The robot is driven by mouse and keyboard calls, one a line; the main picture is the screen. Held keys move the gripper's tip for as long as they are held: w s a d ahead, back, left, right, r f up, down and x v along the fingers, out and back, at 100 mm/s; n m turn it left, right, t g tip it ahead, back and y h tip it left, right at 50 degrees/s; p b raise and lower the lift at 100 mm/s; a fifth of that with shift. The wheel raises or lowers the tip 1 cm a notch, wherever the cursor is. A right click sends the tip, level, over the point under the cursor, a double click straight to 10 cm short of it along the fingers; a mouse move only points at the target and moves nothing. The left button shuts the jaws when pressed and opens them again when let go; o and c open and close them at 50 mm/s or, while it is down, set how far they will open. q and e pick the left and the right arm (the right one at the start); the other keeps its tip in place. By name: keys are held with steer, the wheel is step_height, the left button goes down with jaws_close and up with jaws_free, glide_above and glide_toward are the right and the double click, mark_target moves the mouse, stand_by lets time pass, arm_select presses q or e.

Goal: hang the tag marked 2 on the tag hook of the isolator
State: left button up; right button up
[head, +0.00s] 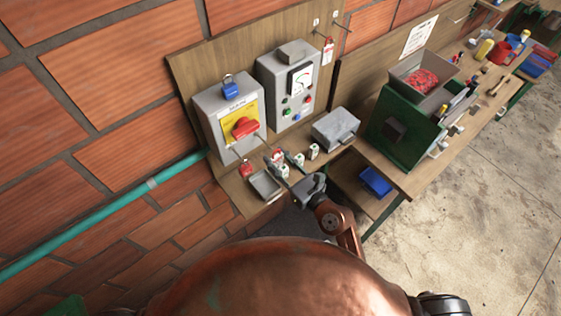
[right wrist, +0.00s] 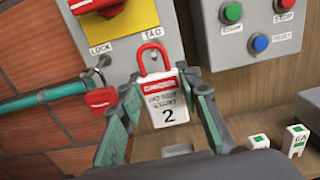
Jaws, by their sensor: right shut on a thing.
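The isolator (head: 211,123) is a grey box with a yellow panel and a red handle (head: 245,127). In the right wrist view, its lower face (right wrist: 185,42) carries the labels LOCK and TAG. The tag marked 2 (right wrist: 168,108) is white and red with a red loop on top. My right gripper (head: 277,168) is shut on it, with a finger on each side, and holds it upright in front of the isolator's lower edge. The loop appears just below the TAG label. My left gripper is not in view.
A red padlock (right wrist: 101,97) hangs below the LOCK label. A grey tray (head: 265,184) and small white-green blocks (head: 313,152) are on the shelf below. Another tag (head: 327,52) hangs on the board's upper right.

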steer(key=shift+w+a+f, duration=0.3)
steer(key=shift+w+a, duration=0.35)
steer(key=shift+w, duration=0.2)
steer(key=shift+w+a+f, duration=0.25)
steer(key=shift+w+a, duration=0.35)
steer(key=shift+w, duration=0.25)
steer(key=o, duration=1.1)
steer(key=shift+s+d+f, duration=0.1)
